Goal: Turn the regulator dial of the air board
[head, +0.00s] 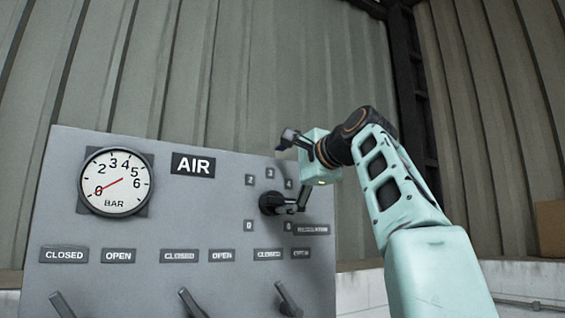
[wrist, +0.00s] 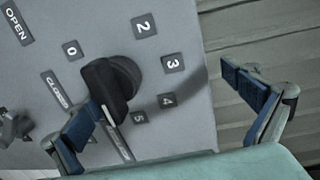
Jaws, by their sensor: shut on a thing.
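The black regulator dial (head: 271,204) is on the grey air board, ringed by number plates. It also shows in the wrist view (wrist: 121,70), with its grip jutting towards me. My gripper (head: 293,168) is at the dial's right. Its fingers are spread wide in the wrist view (wrist: 164,85). The left finger is at the dial's grip and appears to touch it. The right finger stands clear of the dial, with nothing visible between the two. I cannot tell which number the dial points at. The round BAR gauge (head: 117,182) has its red needle near 0.
Several levers (head: 191,303) line the board's (head: 215,213) lower edge, under OPEN and CLOSED plates. A corrugated wall (head: 200,75) stands behind. A brown box (head: 550,227) is at the far right. The space above the board is free.

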